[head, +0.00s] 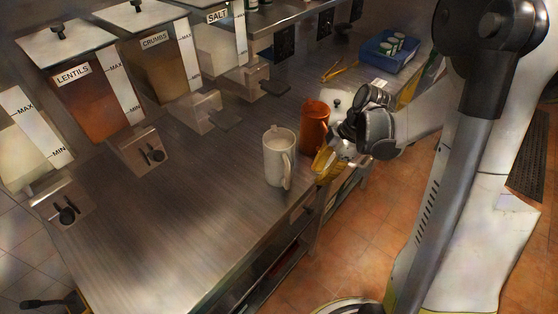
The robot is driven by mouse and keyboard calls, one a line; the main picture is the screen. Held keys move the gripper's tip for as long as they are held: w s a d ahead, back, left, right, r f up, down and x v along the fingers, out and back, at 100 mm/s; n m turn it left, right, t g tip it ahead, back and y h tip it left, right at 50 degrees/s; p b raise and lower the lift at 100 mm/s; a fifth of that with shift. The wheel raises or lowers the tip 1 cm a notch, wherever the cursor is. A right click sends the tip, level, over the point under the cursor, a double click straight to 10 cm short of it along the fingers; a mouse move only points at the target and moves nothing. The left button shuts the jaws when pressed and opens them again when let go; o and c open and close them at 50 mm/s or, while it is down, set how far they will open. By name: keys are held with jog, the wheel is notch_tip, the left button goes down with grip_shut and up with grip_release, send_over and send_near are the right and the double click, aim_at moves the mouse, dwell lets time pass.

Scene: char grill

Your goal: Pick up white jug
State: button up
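The white jug (280,158) stands upright near the front edge of the metal counter, with its handle facing right toward the edge. My gripper (337,162) is to the right of the jug, beside the counter's front edge, and does not appear to touch it. The fingers are small and partly overlap a yellow item (323,160), so their opening is unclear. I see nothing clearly held.
An orange mug (314,123) stands just behind the white jug, close to my gripper. Dispensers labelled lentils (85,98) and crumbs (160,62) line the back. Yellow tongs (340,70) and a blue crate (388,52) lie farther along. The counter's left part is clear.

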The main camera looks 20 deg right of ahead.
aim_at(287, 178)
jog(key=a, duration=0.3)
jog(key=w+a+b, duration=0.1)
jog(key=a, duration=0.1)
jog(key=w+a, duration=0.1)
jog(key=a, duration=0.2)
jog(key=shift+a+f, duration=0.35)
jog(key=shift+f, duration=0.2)
grip_shut()
